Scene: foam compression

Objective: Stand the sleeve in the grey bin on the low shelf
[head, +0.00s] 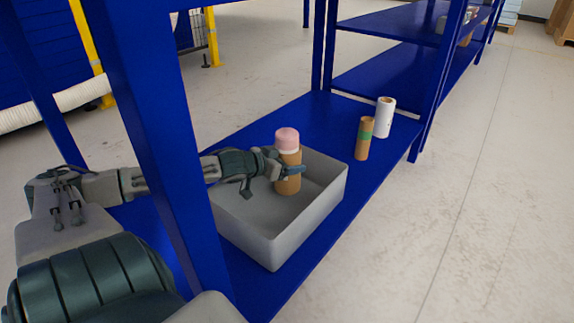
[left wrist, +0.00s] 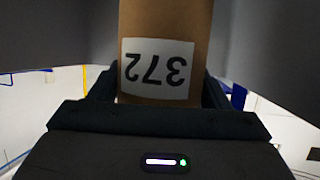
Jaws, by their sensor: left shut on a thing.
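The sleeve (head: 288,184) is a brown cardboard tube with a pink foam piece (head: 287,139) standing out of its top. It is upright inside the grey bin (head: 280,240), which sits on the low blue shelf (head: 262,299). My left gripper (head: 290,170) is shut around the sleeve. The left wrist view shows the sleeve (left wrist: 168,25) between the fingers, with a white label (left wrist: 157,68) reading 372, upside down. I cannot tell whether the sleeve's bottom touches the bin floor. My right gripper is not in view.
A brown tube with a green band (head: 364,139) and a white roll (head: 384,118) stand on the shelf beyond the bin. A blue upright post (head: 160,130) stands close to my left arm. The floor to the right is clear.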

